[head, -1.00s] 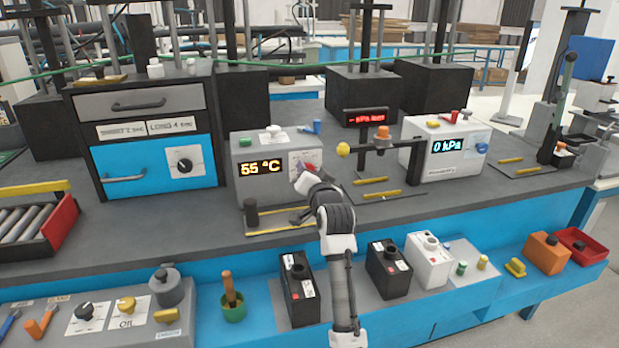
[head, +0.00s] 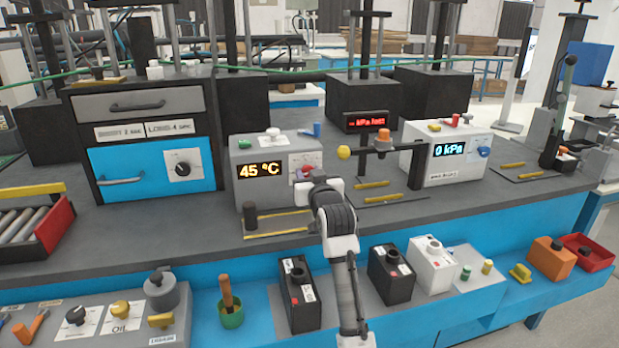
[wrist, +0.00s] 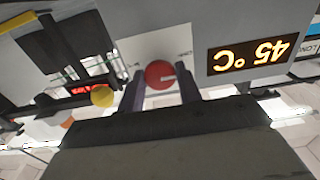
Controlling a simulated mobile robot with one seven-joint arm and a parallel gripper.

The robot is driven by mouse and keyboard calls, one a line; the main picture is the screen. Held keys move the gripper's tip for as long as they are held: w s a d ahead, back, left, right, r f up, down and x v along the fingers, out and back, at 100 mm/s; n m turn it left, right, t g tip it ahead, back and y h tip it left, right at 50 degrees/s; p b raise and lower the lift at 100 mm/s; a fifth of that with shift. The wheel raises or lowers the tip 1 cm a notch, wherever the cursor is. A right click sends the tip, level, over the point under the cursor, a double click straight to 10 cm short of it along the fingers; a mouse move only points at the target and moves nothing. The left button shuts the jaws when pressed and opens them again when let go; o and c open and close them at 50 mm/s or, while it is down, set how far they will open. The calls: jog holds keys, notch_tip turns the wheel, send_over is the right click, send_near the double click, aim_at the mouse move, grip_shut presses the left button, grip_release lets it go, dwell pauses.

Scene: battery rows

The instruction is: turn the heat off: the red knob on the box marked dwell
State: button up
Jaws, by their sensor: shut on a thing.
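The grey box (head: 262,152) stands at the middle of the bench, and its display (head: 260,170) reads 45 °C. Its red knob (wrist: 160,74) shows in the wrist view between my two fingers, with a light pointer mark towards the right. My gripper (wrist: 163,92) is at the front of the box, shut on the red knob. The display also shows upside down in the wrist view (wrist: 250,55). I cannot read a dwell mark on the box.
A white box (head: 440,150) reading 0 kPa stands to the right. A drawer cabinet (head: 150,130) stands to the left. Black batteries (head: 298,292) stand on the lower shelf in front.

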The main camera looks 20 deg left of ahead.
dwell(0.4)
jog(key=o, duration=1)
jog(key=b+v, duration=0.2)
jog(key=v, duration=1.1)
jog(key=shift+s+d, duration=0.3)
